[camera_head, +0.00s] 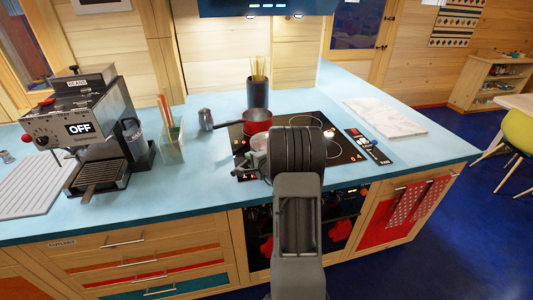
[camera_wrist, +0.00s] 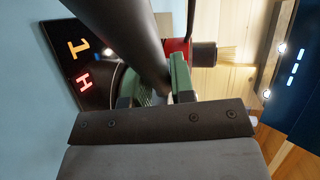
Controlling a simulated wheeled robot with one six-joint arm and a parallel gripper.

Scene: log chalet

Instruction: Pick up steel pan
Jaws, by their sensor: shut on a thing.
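The steel pan (camera_head: 259,143) shows in the head view as a small grey shape at the front left of the hob, mostly hidden behind my arm. In the wrist view, a long dark grey bar, which looks like its handle (camera_wrist: 132,38), runs down between the green fingers of my gripper (camera_wrist: 156,88). The gripper is shut on this handle. In the head view the fingers are hidden by my wrist. I cannot tell whether the pan is touching the hob or is clear of it.
A red pan (camera_head: 257,119) stands on the black hob (camera_head: 343,150), with a dark spaghetti holder (camera_head: 258,92) behind it. A moka pot (camera_head: 205,119) and a glass utensil holder (camera_head: 171,142) stand to the left, before the coffee machine (camera_head: 82,128). A white board (camera_head: 384,117) lies right.

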